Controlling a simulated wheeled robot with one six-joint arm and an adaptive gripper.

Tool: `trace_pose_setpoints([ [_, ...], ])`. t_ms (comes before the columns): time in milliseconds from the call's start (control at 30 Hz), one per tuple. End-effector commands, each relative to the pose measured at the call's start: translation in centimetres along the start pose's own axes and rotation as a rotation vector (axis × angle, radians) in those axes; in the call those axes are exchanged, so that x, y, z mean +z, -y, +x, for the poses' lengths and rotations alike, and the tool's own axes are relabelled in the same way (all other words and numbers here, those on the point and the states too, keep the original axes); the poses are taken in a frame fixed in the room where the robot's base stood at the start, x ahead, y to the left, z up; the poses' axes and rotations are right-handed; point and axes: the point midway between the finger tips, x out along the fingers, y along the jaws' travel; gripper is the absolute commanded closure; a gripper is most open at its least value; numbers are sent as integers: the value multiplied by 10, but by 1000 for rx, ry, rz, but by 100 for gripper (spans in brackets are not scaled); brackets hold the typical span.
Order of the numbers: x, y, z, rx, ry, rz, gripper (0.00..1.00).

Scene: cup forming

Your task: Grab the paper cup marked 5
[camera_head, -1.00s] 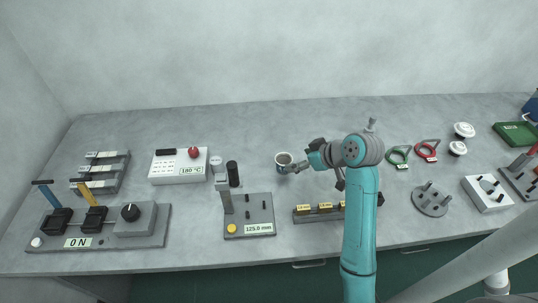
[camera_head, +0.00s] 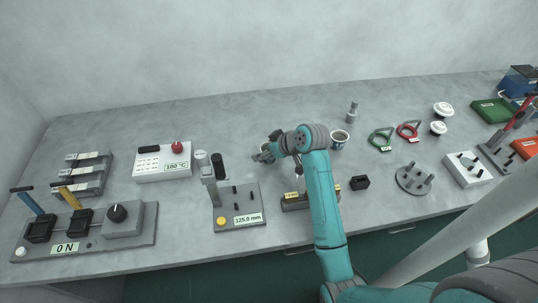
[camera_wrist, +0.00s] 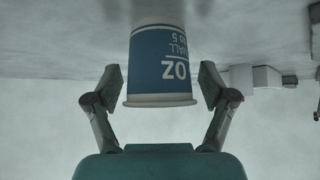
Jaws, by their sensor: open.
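In the wrist view a paper cup (camera_wrist: 160,72) with a blue band and pale rim stands between the fingers of my gripper (camera_wrist: 161,85). Its band shows inverted print, with "OZ", "WALL" and what looks like a 5. A gap shows between each finger and the cup, so my gripper is open. In the head view my gripper (camera_head: 262,154) is low over the table at mid-left, and only a bit of that cup shows behind it. A second blue and white cup (camera_head: 339,141) stands to the right of my arm.
A grey pegged station marked 125.0 mm (camera_head: 226,221) stands in front of my gripper. A white box marked 180 °C (camera_head: 150,166) is to the left. A small black block (camera_head: 360,183) and a round pegged base (camera_head: 414,190) are on the right. The table behind is mostly clear.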

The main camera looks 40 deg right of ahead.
Motion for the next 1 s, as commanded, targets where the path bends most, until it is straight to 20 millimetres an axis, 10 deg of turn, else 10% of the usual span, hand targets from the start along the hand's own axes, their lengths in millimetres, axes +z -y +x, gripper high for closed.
trace_pose_setpoints([
  [267, 0, 0, 3, 0, 0, 0, 17],
  [467, 0, 0, 3, 0, 0, 0, 63],
  [833, -3, 0, 0, 1, -1, 0, 65],
  [1000, -20, -1, -16, 3, -4, -2, 83],
])
